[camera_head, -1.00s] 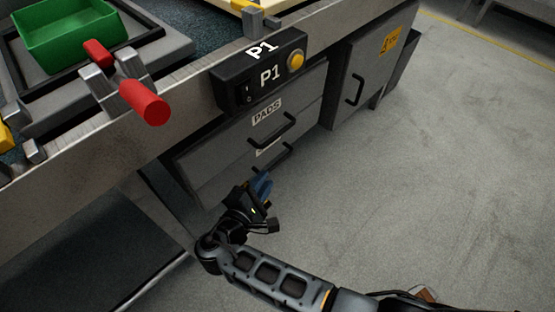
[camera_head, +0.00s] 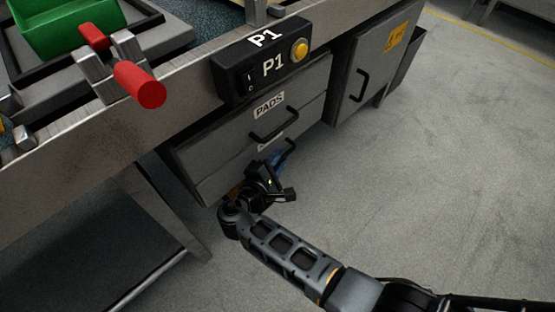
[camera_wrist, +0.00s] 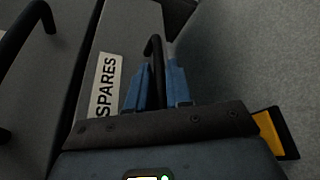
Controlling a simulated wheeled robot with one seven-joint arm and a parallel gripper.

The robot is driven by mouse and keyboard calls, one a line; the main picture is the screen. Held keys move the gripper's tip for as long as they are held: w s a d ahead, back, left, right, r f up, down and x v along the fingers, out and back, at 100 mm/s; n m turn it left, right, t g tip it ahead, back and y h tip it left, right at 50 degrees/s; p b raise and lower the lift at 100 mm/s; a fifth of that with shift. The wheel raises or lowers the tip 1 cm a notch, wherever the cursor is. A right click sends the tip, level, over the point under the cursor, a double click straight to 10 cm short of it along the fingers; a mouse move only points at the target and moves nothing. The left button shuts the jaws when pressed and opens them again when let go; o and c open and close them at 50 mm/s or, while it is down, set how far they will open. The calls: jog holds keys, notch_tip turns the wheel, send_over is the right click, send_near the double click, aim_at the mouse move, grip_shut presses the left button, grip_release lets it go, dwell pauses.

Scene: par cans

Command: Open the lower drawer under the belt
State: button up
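The lower drawer (camera_head: 222,188) sits below the PADS drawer under the belt, its front looking flush with the cabinet. In the wrist view its front (camera_wrist: 130,36) carries a SPARES label (camera_wrist: 107,87). Its dark bar handle (camera_wrist: 153,49) stands out from the front; a bit of it also shows in the head view (camera_head: 290,145). My gripper (camera_wrist: 158,88) has its blue fingertips on either side of this handle, close to it. Whether they are clamped on it I cannot tell. In the head view the wrist hides part of the drawer.
The upper PADS drawer (camera_head: 232,140) has its own bar handle (camera_head: 273,128). The P1 switch box (camera_head: 262,68) and a red-handled clamp (camera_head: 138,86) are above on the belt frame. A cabinet door (camera_head: 372,62) stands to the right. The floor (camera_head: 430,170) in front is clear.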

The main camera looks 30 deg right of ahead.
grip_shut()
jog(key=s+d+p, duration=0.3)
jog(key=s+p, duration=0.1)
jog(key=s, duration=0.6)
jog(key=s+d+p, duration=0.3)
jog(key=s+p, duration=0.2)
jog(key=s, duration=0.5)
jog(key=shift+s+d, duration=0.2)
jog(key=shift+d, duration=0.05)
jog(key=shift+o, duration=0.6)
grip_release()
jog(key=p+v, duration=0.1)
jog(key=v, duration=0.6)
jog(key=shift+s+a, duration=0.2)
jog(key=shift+a, duration=0.1)
